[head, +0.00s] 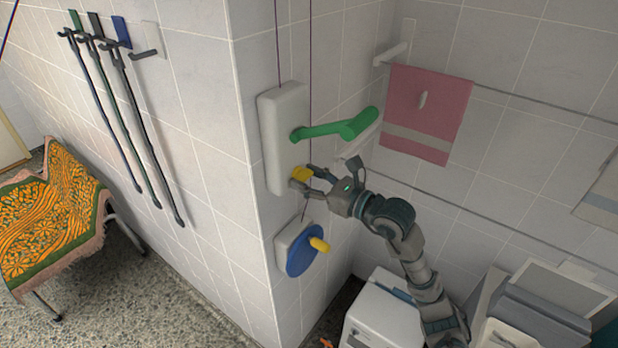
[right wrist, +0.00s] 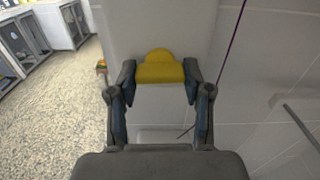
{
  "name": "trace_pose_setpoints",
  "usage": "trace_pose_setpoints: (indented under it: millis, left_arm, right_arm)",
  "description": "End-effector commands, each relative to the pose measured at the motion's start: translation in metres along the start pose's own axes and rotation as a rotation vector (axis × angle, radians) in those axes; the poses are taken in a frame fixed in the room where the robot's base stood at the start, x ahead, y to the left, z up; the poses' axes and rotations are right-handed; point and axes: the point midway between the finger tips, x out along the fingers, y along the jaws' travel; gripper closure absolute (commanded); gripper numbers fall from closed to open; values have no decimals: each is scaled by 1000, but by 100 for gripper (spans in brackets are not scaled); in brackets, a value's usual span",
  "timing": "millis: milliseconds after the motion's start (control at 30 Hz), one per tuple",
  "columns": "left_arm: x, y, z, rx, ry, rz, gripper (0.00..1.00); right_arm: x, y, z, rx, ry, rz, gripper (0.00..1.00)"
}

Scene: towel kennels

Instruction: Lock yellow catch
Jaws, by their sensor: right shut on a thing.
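The yellow catch (head: 302,173) sits low on a white wall plate (head: 284,110), below the green lever handle (head: 340,128). My right gripper (head: 308,180) is at the catch, its fingers closed on it from either side. In the right wrist view the yellow catch (right wrist: 160,68) lies between the two fingertips of the right gripper (right wrist: 160,75), with the white plate behind it. Whether the catch is locked cannot be told. My left gripper is not in view.
Below the plate is a blue wheel (head: 303,250) with a yellow knob (head: 319,244). Thin cords run down the wall past the plate. A pink towel (head: 425,112) hangs at the right. Leads (head: 120,110) hang at the left, above a patterned cloth (head: 52,210). A white appliance (head: 385,315) stands below my arm.

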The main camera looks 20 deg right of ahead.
Motion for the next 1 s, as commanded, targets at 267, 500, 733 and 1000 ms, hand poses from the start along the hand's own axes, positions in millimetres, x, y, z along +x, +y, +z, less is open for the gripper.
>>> trace_pose_setpoints:
  millis: [267,500,733,1000]
  left_arm:
    - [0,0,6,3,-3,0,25]
    - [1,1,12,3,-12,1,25]
    - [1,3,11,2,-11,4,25]
    - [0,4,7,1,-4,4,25]
  right_arm:
    - [-2,-3,6,53,-15,-6,85]
    - [-2,-3,6,58,-15,-6,85]
    - [-2,-3,5,57,-14,-6,33]
    - [-1,-1,2,58,-7,-3,25]
